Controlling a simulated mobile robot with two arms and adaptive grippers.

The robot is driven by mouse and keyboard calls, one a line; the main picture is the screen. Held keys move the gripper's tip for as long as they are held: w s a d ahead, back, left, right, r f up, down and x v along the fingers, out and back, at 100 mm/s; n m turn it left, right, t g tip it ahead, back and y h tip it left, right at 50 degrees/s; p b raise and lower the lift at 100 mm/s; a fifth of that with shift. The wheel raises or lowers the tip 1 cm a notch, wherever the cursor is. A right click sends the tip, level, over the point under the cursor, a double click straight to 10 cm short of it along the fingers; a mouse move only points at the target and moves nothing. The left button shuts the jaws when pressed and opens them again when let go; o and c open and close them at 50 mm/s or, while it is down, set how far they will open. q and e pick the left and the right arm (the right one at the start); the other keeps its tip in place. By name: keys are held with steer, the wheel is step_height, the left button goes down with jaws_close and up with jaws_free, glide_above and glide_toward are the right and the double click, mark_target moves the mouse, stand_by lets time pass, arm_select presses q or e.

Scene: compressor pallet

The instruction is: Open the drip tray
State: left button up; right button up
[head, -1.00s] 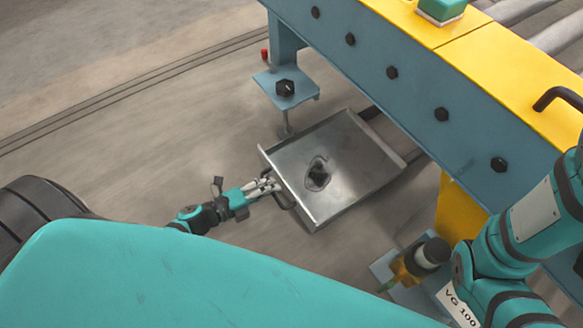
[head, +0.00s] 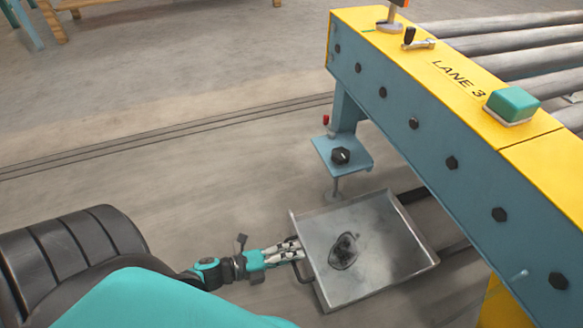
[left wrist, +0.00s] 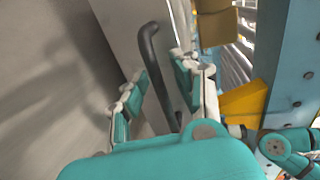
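The drip tray (head: 390,268) is a shallow grey metal tray with a dark stain (head: 345,250) on its floor. It sticks out from under the blue side of the conveyor. Its dark bar handle (head: 303,270) is on the side facing my left arm and shows in the left wrist view (left wrist: 150,50). My left gripper (head: 297,248) is at this handle. In the left wrist view its fingers (left wrist: 162,85) are apart, with the handle running between them and small gaps visible.
The conveyor frame (head: 410,120) has a yellow top, rollers and a teal button box (head: 512,105). Floor to the left is clear.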

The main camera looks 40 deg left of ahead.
arm_select(q)
steer(key=v, duration=1.2)
steer(key=shift+d, duration=0.1)
stand_by(0.4)
